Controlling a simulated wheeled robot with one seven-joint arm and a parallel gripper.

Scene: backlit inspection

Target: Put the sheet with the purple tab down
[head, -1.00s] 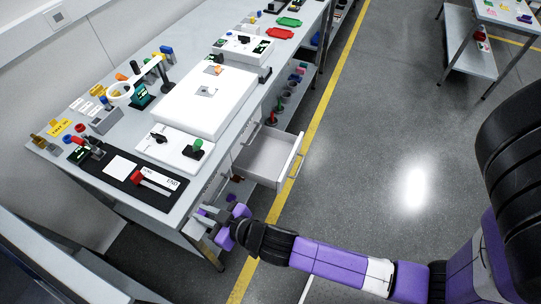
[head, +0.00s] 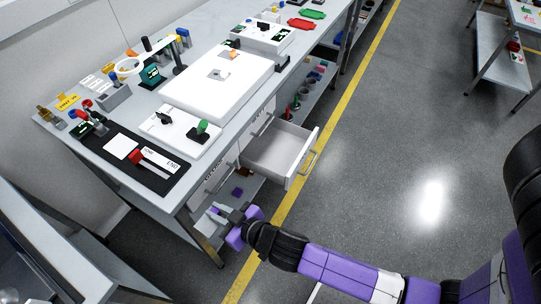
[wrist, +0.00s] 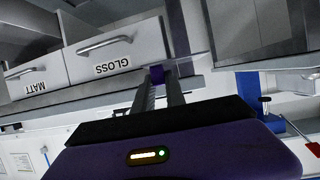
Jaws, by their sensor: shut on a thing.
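My gripper (head: 226,217) is low beside the near end of the bench, below the open drawer. In the wrist view its two fingers (wrist: 158,92) are close together on a small purple tab (wrist: 157,74) at their tips. The sheet that belongs to the tab cannot be made out clearly in the wrist view. In the head view a pale piece shows by the fingertips, but I cannot tell whether it is the sheet or part of the gripper. Another small purple piece (head: 237,191) shows on the lower shelf under the bench.
The white drawer (head: 279,151) stands open above and beyond my gripper. The wrist view shows shut drawer fronts marked GLOSS (wrist: 115,50) and MATT (wrist: 36,83). The bench top (head: 190,187) is crowded with fixtures.

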